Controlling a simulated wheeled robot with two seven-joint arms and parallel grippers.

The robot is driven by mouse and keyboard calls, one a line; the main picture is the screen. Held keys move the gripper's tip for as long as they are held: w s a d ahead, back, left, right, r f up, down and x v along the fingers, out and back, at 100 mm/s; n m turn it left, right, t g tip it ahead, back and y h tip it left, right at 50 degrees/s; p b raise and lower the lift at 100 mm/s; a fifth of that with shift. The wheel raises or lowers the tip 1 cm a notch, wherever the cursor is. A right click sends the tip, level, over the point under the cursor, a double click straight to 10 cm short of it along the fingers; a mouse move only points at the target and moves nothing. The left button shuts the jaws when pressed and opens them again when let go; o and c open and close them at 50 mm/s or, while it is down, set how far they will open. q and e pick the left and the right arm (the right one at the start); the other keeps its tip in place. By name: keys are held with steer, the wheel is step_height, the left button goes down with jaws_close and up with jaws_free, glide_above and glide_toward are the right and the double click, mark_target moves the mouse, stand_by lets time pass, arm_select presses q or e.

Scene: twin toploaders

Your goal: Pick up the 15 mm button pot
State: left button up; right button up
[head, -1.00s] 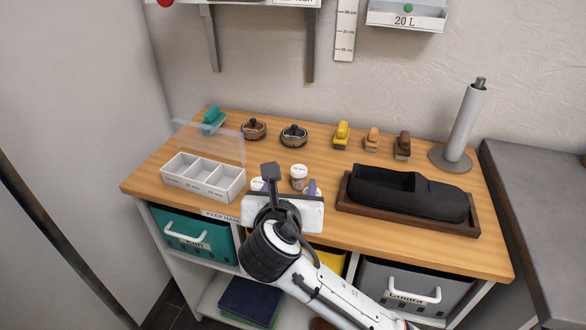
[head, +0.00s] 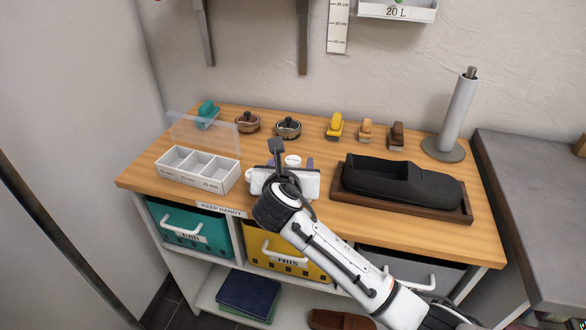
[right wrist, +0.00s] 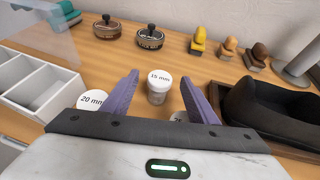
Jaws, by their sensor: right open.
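The 15 mm button pot (right wrist: 158,90) is a small clear pot with a white labelled lid, standing upright on the wooden bench. In the head view only its white lid (head: 293,160) shows, behind my right gripper. My right gripper (head: 290,165) is open and empty. In the right wrist view its two purple fingers (right wrist: 160,80) reach toward the pot, one on either side of it in the picture; I see no contact. The 20 mm pot (right wrist: 91,101) is left of the left finger. My left gripper is not in view.
A white three-compartment tray (head: 184,179) stands left of the gripper. A black shoe form in a brown tray (head: 457,216) is on the right. Bench space behind the pot is clear.

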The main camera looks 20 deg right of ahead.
steer(key=c, duration=1.1)
